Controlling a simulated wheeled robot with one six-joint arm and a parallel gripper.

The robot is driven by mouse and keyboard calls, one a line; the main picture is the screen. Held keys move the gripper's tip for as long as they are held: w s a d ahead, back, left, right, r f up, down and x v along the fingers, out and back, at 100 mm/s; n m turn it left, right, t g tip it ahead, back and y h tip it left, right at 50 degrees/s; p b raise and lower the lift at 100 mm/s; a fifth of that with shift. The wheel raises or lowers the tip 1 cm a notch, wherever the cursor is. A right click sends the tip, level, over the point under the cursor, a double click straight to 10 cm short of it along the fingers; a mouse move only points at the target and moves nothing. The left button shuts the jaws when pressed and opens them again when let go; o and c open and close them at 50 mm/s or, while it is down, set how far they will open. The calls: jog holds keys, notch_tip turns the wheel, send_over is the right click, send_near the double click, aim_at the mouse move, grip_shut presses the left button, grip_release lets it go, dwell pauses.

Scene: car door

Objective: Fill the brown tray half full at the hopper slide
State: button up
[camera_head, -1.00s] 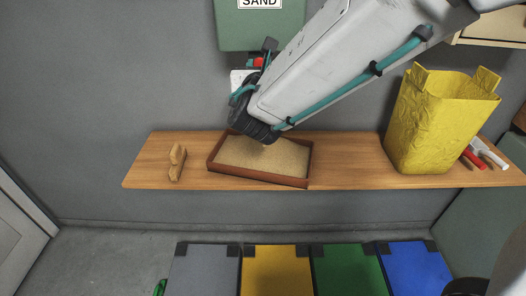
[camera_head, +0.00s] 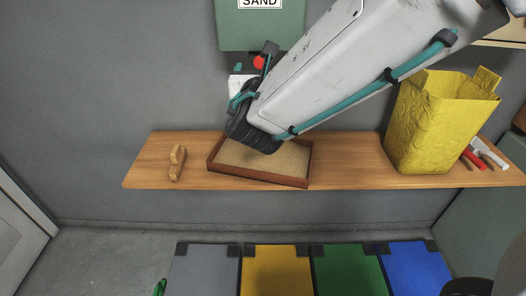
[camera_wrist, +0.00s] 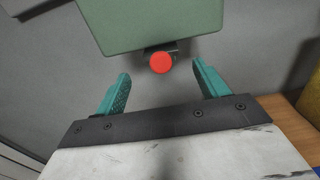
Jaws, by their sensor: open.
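The brown tray (camera_head: 259,178) sits on the wooden shelf, with tan sand (camera_head: 285,160) spread across the part of its floor that shows. My arm hides its upper left part. The green hopper (camera_head: 260,30), labelled SAND, hangs on the wall above the tray. A red round knob (camera_head: 260,62) shows under the hopper, beside my arm. In the wrist view the red knob (camera_wrist: 160,63) lies ahead, between and beyond the fingers, below the hopper (camera_wrist: 155,25). My gripper (camera_wrist: 161,85) is open and empty, its two teal fingers apart.
A yellow bag (camera_head: 440,122) stands on the wooden shelf (camera_head: 345,170) to the right, with red and white handled tools (camera_head: 480,155) beside it. A small wooden block-like item (camera_head: 177,162) lies left of the tray. Grey, yellow, green and blue bins (camera_head: 277,272) stand below in front.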

jog(key=s, duration=0.4)
jog(key=shift+s+a, duration=0.1)
jog(key=shift+s, duration=0.15)
dwell(0.3)
jog(key=s+d+f+m+g+h, duration=0.35)
jog(key=s+d+m+g, duration=0.2)
jog(key=d+m, duration=0.4)
jog(key=s+d+f+m+g+h, duration=0.35)
jog(key=d+m+g+h, duration=0.2)
jog(key=d+m, duration=0.45)
jog(key=s+d+r+m+g+y, duration=0.1)
jog(key=s+d+m+g+y, duration=0.1)
jog(key=s+m, duration=0.6)
jog(key=s+d+m+g+y, duration=0.3)
jog(key=s+d+m+y, duration=0.1)
jog(key=s+m+y, duration=0.3)
jog(key=shift+s+r+m+g+y, duration=0.35)
jog(key=shift+s+m, duration=0.2)
jog(key=shift+s, duration=0.55)
